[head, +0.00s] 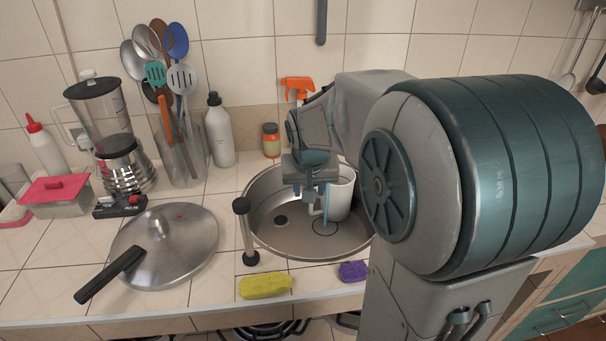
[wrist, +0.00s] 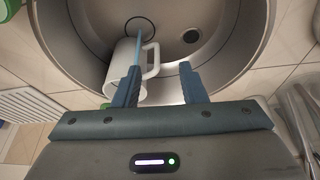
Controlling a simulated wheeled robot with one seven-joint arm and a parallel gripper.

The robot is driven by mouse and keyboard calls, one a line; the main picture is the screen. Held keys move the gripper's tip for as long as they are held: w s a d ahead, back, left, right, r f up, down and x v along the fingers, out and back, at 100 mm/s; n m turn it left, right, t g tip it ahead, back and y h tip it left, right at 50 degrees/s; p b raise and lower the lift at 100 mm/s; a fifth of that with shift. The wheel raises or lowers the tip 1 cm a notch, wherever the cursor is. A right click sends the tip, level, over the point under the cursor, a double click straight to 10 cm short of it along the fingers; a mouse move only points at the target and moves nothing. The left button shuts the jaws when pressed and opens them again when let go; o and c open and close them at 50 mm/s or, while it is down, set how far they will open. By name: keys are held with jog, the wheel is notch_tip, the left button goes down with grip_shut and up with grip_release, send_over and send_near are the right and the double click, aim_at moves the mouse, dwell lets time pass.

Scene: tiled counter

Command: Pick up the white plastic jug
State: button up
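The white plastic jug (head: 341,196) stands in the round metal sink (head: 262,222), on its right side in the head view. In the wrist view the jug (wrist: 124,68) is at the left, with its handle (wrist: 153,62) facing right. My gripper (head: 318,199) is lowered into the sink beside the jug. In the wrist view the gripper (wrist: 163,66) is open. One finger overlaps the jug's body next to the handle, and the other is apart to the right. The handle appears between the fingers; contact cannot be told.
A lidded pan cover (head: 180,250), yellow sponge (head: 265,286) and purple sponge (head: 353,271) lie near the sink. A spray bottle (head: 297,88), orange-lidded jar (head: 271,141) and white bottle (head: 219,132) stand behind.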

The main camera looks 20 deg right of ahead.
jog(key=w+d+f+m, duration=0.1)
jog(key=w+d+f, duration=0.25)
jog(key=w, duration=0.25)
send_over(311, 212)
jog(key=s, duration=0.1)
notch_tip(311, 212, down, 8)
jog(key=r, duration=0.1)
jog(key=shift+a+x, duration=0.2)
jog(key=shift+x, duration=2.9)
jog(key=shift+s, duration=0.1)
grip_shut()
